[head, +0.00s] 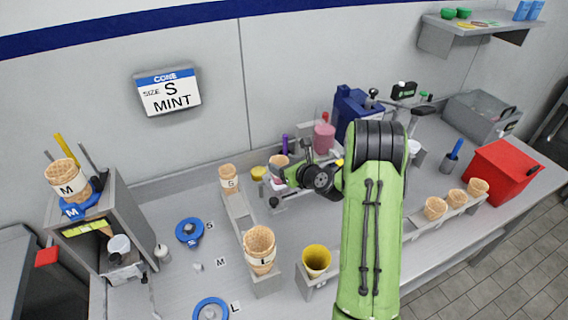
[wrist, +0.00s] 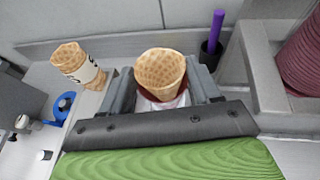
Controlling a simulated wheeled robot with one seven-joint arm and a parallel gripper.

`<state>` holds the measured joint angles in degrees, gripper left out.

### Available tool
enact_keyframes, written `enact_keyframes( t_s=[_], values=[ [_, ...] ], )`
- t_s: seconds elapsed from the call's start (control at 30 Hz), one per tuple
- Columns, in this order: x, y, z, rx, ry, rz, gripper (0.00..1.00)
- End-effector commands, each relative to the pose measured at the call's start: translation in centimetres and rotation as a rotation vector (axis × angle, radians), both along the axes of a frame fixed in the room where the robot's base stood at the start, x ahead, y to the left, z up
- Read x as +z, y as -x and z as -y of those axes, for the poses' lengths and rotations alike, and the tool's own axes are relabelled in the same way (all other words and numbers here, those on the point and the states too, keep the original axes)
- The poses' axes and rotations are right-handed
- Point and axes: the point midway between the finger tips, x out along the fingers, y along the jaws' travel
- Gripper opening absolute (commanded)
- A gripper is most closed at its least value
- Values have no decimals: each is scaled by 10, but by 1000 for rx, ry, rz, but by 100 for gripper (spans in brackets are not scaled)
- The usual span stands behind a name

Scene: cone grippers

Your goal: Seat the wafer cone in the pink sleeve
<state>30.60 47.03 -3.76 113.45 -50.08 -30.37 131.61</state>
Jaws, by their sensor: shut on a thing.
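A wafer cone (wrist: 160,72) sits mouth up between the fingers of my gripper (wrist: 162,92) in the wrist view. My gripper is shut on it. A dark red edge and a pale pink surface, seemingly the pink sleeve (wrist: 160,101), show just below the cone. I cannot tell how deep the cone sits in it. In the head view the cone (head: 279,161) shows at the end of my arm, left of the black wrist, with my gripper (head: 280,175) partly hiding what is below it.
A yellow cup (head: 316,260) stands in front. A pink bottle (head: 324,137) is behind my gripper. A sign (head: 167,92) reads size S, mint. Several cones stand at right.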

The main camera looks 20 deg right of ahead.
Motion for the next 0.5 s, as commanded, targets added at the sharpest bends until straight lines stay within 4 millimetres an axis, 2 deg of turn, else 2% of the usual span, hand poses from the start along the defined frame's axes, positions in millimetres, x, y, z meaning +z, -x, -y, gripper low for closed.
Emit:
enact_keyframes(
  t_s=[0.17, 0.2, 0.33, 0.37, 0.5],
  values=[
    [1, 0, 0, 0, 0, 1, 50],
    [1, 0, 0, 0, 1, 0, 68],
    [1, 0, 0, 0, 1, 0, 88],
    [1, 0, 0, 0, 1, 0, 92],
    [1, 0, 0, 0, 1, 0, 92]
  ],
)
